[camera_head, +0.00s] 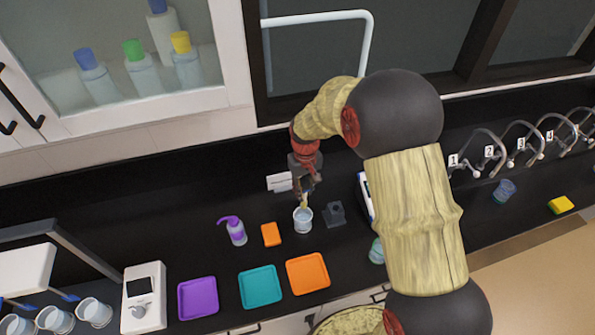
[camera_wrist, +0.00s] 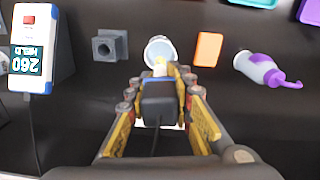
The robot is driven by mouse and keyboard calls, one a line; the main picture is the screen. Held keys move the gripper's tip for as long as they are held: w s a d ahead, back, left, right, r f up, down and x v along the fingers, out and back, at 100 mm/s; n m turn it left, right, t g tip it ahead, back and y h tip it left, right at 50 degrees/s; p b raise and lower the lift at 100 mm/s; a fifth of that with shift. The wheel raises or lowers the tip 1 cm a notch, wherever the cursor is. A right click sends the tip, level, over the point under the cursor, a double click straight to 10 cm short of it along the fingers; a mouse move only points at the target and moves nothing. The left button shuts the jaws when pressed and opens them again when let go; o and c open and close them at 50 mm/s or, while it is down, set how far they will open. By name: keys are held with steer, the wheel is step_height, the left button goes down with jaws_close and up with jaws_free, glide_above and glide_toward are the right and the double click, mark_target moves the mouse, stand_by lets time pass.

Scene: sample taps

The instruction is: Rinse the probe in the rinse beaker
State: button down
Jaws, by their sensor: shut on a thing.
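My gripper (camera_head: 304,190) is shut on the probe, a dark block with a cable and a pale yellow tip. In the wrist view the probe (camera_wrist: 159,98) sits between the fingers of my gripper (camera_wrist: 161,90). The probe's tip (camera_head: 303,203) points down at the small white-blue rinse beaker (camera_head: 303,222). In the wrist view the tip overlaps the near side of the beaker (camera_wrist: 160,45). I cannot tell whether the tip is inside the beaker or just above its rim. The beaker stands upright on the black counter.
A grey square holder (camera_head: 335,214) stands right of the beaker. An orange block (camera_head: 271,235) and a purple-topped bottle (camera_head: 235,231) are left of it. Teal (camera_head: 260,287) and orange (camera_head: 308,273) trays lie in front. A meter (camera_wrist: 34,48) shows at the wrist view's left.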

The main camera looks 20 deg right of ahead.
mark_target(304, 197)
steer(key=shift+w+f, duration=0.2)
steer(key=shift+w, duration=0.2)
steer(key=shift+s+f+b, duration=0.2)
steer(key=shift+f+b, duration=0.3)
steer(key=shift+f, duration=0.05)
steer(key=shift+w+f+b, duration=0.15)
steer(key=shift+f+b, duration=0.35)
steer(key=shift+f, duration=0.45)
steer(key=shift+f+b, duration=0.35)
steer(key=shift+f, duration=0.35)
steer(key=shift+f, duration=0.15)
steer(key=shift+f+b, duration=0.5)
steer(key=shift+f, duration=0.1)
steer(key=shift+f, duration=0.15)
steer(key=shift+f+b, duration=2.15)
steer(key=shift+f, duration=1.2)
